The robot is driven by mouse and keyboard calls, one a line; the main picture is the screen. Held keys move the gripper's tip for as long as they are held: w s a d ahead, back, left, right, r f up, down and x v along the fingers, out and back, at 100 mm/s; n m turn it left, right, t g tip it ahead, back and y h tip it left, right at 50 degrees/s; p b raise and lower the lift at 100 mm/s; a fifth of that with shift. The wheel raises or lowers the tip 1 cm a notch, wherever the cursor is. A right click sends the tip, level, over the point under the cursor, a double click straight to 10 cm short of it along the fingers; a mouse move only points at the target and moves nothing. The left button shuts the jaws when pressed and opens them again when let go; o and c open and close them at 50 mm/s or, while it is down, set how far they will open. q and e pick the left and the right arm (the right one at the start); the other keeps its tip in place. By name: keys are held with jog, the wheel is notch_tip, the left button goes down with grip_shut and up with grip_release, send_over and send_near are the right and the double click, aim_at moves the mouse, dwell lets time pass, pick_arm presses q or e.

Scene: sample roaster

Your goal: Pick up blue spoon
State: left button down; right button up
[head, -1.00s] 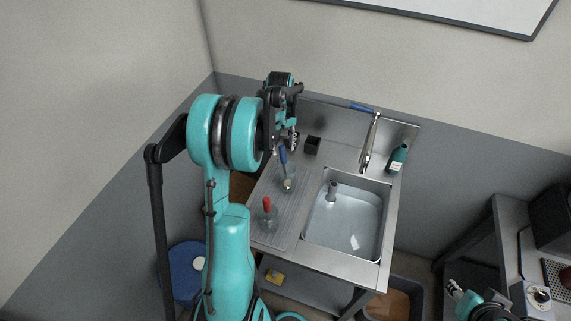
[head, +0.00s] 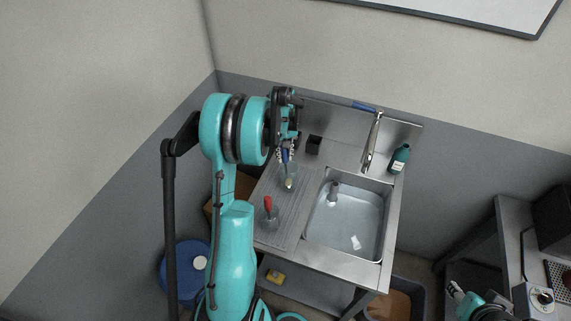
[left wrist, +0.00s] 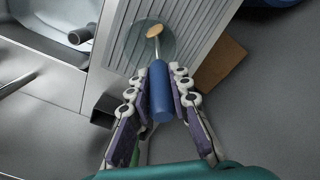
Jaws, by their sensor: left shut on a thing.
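The blue spoon (left wrist: 161,92) has a thick blue handle and a pale tan bowl end. In the left wrist view its handle lies between both fingers of my left gripper (left wrist: 160,85), which is shut on it. The bowl end shows over a round clear glass (left wrist: 155,47); I cannot tell whether it is still inside. In the head view my left gripper (head: 287,145) is over the back left of the drainboard, with the spoon (head: 286,160) pointing down at the glass (head: 288,176). My right gripper (head: 454,289) is low at the right, its fingers too small to read.
A red-handled tool (head: 268,204) stands in another glass on the drainboard (head: 283,225). A black square cup (head: 314,145) stands behind. The sink (head: 345,215) with its tap (head: 371,145) and a green bottle (head: 399,158) are to the right.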

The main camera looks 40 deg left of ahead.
pick_arm(q)
notch_tip(320, 180, up, 18)
jog(key=p, duration=0.2)
pick_arm(e)
notch_tip(320, 180, up, 2)
jog(key=shift+r, duration=0.15)
dwell(0.3)
dwell(0.6)
